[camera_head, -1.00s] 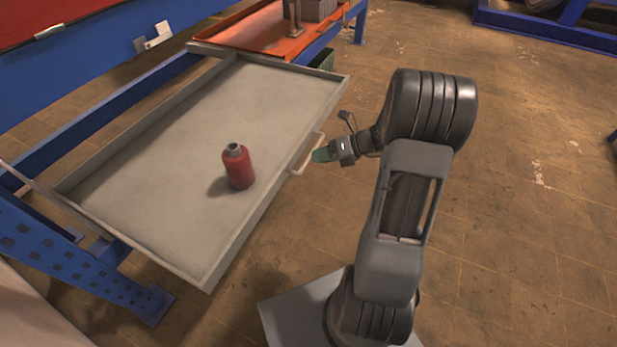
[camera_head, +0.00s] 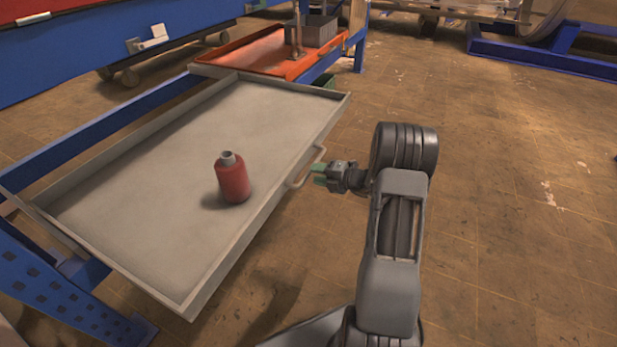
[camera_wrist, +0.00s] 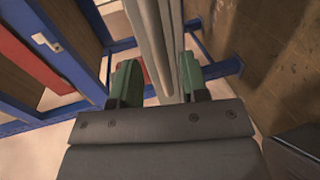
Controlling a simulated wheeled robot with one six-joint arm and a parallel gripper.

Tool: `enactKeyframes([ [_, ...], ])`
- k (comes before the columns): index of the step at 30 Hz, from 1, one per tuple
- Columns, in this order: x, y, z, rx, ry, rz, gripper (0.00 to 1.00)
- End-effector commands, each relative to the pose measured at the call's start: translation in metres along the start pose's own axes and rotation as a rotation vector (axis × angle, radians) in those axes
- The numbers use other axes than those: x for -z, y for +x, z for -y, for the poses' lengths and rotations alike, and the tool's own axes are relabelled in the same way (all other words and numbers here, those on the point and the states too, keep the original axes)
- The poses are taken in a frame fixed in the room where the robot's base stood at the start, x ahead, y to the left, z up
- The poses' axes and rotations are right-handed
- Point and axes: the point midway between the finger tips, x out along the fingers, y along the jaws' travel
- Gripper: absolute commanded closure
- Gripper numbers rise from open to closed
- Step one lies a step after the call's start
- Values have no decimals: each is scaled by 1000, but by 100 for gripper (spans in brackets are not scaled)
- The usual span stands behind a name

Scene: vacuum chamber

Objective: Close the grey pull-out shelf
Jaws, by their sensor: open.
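The grey pull-out shelf (camera_head: 120,200) is a shallow tray extended out from the blue frame. Its pale handle (camera_head: 303,172) sticks out from the long right-hand edge. A red bottle (camera_head: 233,180) stands upright on the shelf near that edge. My gripper (camera_head: 319,174) has green fingers pointing left, just beside the outer side of the handle. In the wrist view my gripper (camera_wrist: 160,78) is open, its two green fingers apart. A long grey bar runs between them there; whether it is the handle or the shelf edge, and whether it touches, I cannot tell.
An orange tray (camera_head: 262,52) with a grey block (camera_head: 318,32) lies beyond the shelf. A blue frame leg (camera_head: 70,290) stands at the lower left. The tiled floor (camera_head: 490,200) on the right is open.

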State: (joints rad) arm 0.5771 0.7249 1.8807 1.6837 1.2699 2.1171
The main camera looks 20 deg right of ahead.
Motion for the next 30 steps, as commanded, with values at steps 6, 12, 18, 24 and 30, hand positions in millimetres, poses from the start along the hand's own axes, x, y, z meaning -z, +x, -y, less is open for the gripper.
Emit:
enactKeyframes([
  [6, 0, 27, 2, 0, -2, -2, 59],
  [12, 0, 36, 1, 1, 0, 0, 59],
  [18, 0, 38, 0, 1, 0, 0, 59],
  [24, 0, 38, 0, 1, -1, 0, 68],
  [30, 0, 37, 0, 1, -1, 0, 87],
])
